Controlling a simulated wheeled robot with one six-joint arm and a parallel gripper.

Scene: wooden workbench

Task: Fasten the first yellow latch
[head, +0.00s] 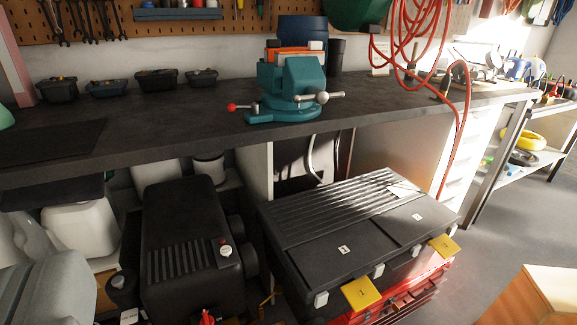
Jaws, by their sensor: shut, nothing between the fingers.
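A black toolbox (300,250) with a ribbed lid stands on a red tool chest (412,298) below the workbench. The lid looks closed. Two yellow latches are on its front edge. The nearer latch (361,293) is left of the other latch (444,246). Both stick outward from the edge like flat tabs and do not lie down against the box front. Small white labels are on the lid behind each latch, too small to read surely. My gripper is not visible in this view.
A workbench (190,112) with a teal vise (290,85) runs above and behind the toolbox. A black machine (182,240) stands close on its left. A red hose (467,120) hangs at right. A wooden box (530,298) is at lower right, with floor between.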

